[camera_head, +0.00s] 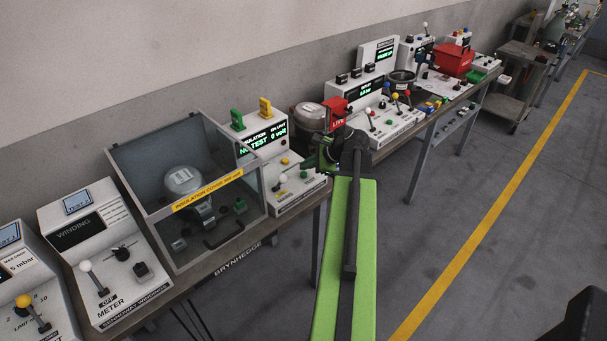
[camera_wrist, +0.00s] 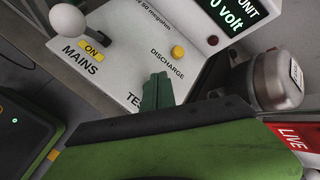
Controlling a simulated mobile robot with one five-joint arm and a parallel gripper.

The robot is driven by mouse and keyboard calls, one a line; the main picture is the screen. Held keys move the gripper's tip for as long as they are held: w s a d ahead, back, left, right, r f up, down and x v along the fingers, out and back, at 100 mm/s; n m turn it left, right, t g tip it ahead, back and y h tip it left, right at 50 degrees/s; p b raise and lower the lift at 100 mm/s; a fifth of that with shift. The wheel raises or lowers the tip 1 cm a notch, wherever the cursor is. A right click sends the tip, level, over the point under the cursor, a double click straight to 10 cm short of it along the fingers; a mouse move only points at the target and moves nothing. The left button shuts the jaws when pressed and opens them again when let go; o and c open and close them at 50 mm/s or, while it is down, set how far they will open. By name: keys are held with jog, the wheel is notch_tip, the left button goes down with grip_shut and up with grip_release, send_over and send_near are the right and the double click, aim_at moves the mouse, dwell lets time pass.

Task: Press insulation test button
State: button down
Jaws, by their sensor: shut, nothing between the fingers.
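The insulation tester (camera_head: 262,140) is a white sloped unit on the bench in the head view, its display reading "NO TEST" and "0 volt". In the wrist view its white panel (camera_wrist: 130,62) shows a yellow button (camera_wrist: 178,52) marked "DISCHARGE" and a white-knobbed lever (camera_wrist: 68,20) by "MAINS" and "ON". A label starting "TE" is partly covered by my gripper (camera_wrist: 158,88). The test button is not clear in the wrist view; my green fingers may hide it. My gripper is shut and empty, over the panel's lower right part. I cannot tell whether it touches.
A clear-walled cover box (camera_head: 190,190) with a grey motor-like part stands left of the tester. A grey canister (camera_head: 308,117) and a red "LIVE" sign (camera_head: 336,113) stand close on the right. The floor (camera_head: 480,230) in front is open.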

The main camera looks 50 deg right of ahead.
aim_at(306, 175)
jog(key=shift+f, duration=0.15)
dwell(0.7)
jog(key=shift+f+b, duration=0.25)
jog(key=shift+b, duration=0.15)
jog(key=shift+f+b, duration=0.55)
dwell(0.4)
jog(key=shift+r, duration=0.15)
jog(key=shift+r+p, duration=0.85)
jog(key=shift+p, duration=0.15)
notch_tip(306, 175, up, 5)
jog(key=p, duration=0.5)
jog(key=shift+r, duration=0.1)
